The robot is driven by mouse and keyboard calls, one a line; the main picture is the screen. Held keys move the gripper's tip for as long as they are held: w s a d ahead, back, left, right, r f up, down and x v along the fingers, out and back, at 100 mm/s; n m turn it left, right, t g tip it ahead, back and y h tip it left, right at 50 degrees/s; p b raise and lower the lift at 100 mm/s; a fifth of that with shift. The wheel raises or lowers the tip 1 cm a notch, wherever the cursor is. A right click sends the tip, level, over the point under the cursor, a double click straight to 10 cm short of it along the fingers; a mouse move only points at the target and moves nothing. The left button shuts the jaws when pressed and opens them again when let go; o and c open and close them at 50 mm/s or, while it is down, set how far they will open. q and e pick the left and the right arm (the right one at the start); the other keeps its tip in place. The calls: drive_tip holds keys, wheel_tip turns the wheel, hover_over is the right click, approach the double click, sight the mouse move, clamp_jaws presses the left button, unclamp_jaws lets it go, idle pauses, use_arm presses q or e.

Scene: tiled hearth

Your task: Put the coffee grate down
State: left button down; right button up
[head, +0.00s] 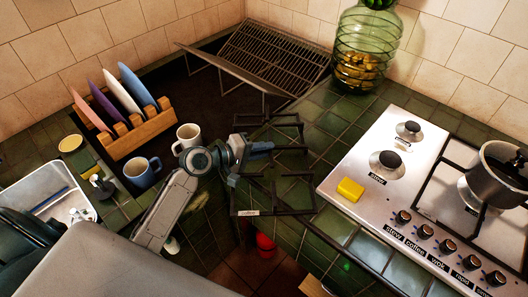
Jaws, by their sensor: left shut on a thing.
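The coffee grate (284,211) is a black metal frame with a small pale label on its near bar. It is left of the hob, over the green tiled counter; whether it touches the tiles I cannot tell. My left gripper (262,150) is shut on its left side and hides part of it. The steel hob (350,225) has a row of labelled knobs, one marked coffee. Its two left burners (388,165) (409,130) are bare. My right gripper is not in view.
A yellow sponge (350,189) lies on the hob's left edge. A pot (497,175) sits on another grate (440,190) at right. A glass jar (364,45), slatted rack (270,60), plate rack (138,135) and two mugs (188,138) (141,172) stand around the back and left.

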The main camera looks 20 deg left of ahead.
use_arm(q)
drive_tip(key=shift+w+a+r, duration=0.1)
drive_tip(key=shift+w, duration=0.45)
drive_tip(key=shift+w+f, duration=0.15)
drive_tip(key=shift+f, duration=0.2)
drive_tip(key=shift+f+p, duration=0.4)
drive_tip(key=shift+f, duration=1.05)
drive_tip(key=c, duration=1.3)
unclamp_jaws()
drive_tip(key=shift+f, duration=0.1)
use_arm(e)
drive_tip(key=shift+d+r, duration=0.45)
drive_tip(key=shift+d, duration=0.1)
use_arm(q)
drive_tip(key=shift+a, duration=0.1)
drive_tip(key=shift+s+a, duration=0.15)
drive_tip(key=shift+s, duration=0.1)
drive_tip(key=b+v, duration=0.2)
drive_tip(key=v, duration=0.7)
drive_tip(key=shift+s+a, duration=0.15)
drive_tip(key=shift+s, duration=0.1)
drive_tip(key=shift+v, duration=0.95)
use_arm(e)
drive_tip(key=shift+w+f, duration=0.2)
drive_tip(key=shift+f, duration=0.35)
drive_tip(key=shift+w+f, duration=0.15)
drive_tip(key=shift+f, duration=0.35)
